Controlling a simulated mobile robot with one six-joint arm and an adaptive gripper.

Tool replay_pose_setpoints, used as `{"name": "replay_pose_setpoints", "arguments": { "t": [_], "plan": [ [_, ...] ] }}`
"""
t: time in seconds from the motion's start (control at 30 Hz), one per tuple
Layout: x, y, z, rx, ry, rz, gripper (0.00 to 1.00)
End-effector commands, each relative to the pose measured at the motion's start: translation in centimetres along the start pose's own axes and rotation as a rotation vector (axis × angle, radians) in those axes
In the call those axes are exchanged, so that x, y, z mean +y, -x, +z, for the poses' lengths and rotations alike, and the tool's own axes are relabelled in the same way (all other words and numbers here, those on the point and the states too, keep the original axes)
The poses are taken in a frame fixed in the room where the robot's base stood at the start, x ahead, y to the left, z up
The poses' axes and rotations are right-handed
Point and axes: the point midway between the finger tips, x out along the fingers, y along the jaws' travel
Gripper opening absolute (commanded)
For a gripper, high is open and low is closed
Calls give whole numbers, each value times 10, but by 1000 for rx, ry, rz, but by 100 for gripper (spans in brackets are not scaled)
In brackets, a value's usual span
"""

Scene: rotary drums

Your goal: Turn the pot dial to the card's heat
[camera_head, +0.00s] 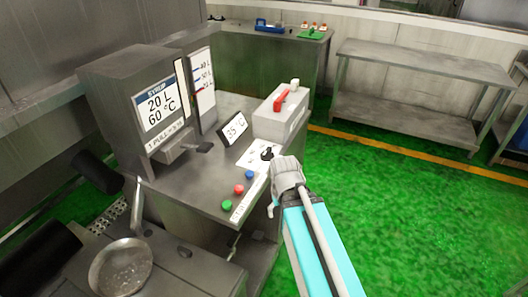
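A syrup card (162,103) on the grey machine reads 20 L and 60 °C. A small dark-framed display (235,129) on the counter appears to read 35 °C. A black knob-like piece (267,153), perhaps the pot dial, sits by a white marked plate (253,154) in front of the white box. My gripper (286,173), grey at the end of the cyan arm, is just right of and below this black piece. Its fingers are not clear, so I cannot tell if it touches the piece or whether it is open or shut.
Green, red and blue buttons (238,189) line the counter's front edge. A white box with a red lever (281,103) stands behind the plate. A level gauge (203,83) stands beside the machine. A round metal pan (121,268) is at lower left. Green floor (420,210) is clear at right.

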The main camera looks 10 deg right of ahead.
Motion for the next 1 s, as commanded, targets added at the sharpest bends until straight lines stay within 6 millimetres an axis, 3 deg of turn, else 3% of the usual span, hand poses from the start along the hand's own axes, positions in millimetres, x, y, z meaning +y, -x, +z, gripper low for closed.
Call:
{"name": "replay_pose_setpoints", "arguments": {
  "t": [0.27,0.8,1.0],
  "plan": [
    [14,30,-50,0,131,0,100],
    [14,133,-237,0,729,0,100],
    [14,152,-278,0,879,0,100]
  ]
}}
